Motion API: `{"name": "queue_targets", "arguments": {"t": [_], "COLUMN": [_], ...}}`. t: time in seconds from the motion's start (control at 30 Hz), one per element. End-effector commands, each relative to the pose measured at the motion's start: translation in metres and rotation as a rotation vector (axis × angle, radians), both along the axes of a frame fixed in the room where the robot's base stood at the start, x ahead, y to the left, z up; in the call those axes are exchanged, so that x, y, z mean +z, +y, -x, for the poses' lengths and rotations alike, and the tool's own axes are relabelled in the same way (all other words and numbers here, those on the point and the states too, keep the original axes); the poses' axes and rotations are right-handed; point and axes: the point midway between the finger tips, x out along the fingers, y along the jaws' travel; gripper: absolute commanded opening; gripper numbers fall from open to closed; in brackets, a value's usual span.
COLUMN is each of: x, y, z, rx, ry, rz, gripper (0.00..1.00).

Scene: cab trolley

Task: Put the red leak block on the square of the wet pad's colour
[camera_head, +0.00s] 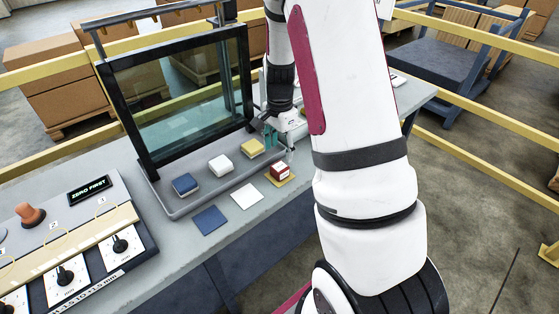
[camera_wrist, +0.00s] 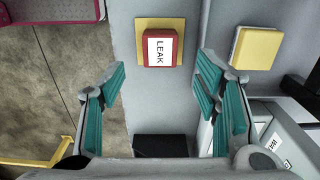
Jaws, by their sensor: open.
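The red leak block (camera_head: 280,170), with a white LEAK label (camera_wrist: 159,50) on top, rests on the yellow square (camera_head: 290,181) at the table's front edge. The white square (camera_head: 246,196) and blue square (camera_head: 210,220) lie bare to its left. A blue pad (camera_head: 185,185), a white pad (camera_head: 220,165) and a yellow pad (camera_head: 252,147) sit on the tray behind the squares; which is wet I cannot tell. In the wrist view, my gripper (camera_wrist: 162,72) is open and empty, its teal fingers spread to either side of the block's line, apart from it.
A framed glass pane (camera_head: 185,95) stands upright on the grey tray (camera_head: 178,208). A control panel with several knobs and a "ZERO FIRST" display (camera_head: 89,190) is at the left. Yellow rails (camera_head: 475,165) run around the table. My arm hides part of the table's right side.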

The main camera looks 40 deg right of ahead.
Motion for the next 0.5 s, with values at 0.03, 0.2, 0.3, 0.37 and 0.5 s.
{"name": "queue_targets", "arguments": {"t": [0.03, 0.2, 0.3, 0.37, 0.5], "x": [0.01, 0.032, 0.039, 0.045, 0.074], "y": [0.0, 0.0, 0.0, 0.003, 0.023], "z": [-0.001, -0.001, 0.0, 0.0, 0.005], "rx": [0.001, 0.002, 0.004, 0.016, 0.117], "ry": [-0.004, -0.003, -0.001, -0.006, -0.04], "rz": [0.002, 0.002, 0.001, 0.0, -0.006], "gripper": [0.57, 0.57, 0.57, 0.57, 0.57]}}
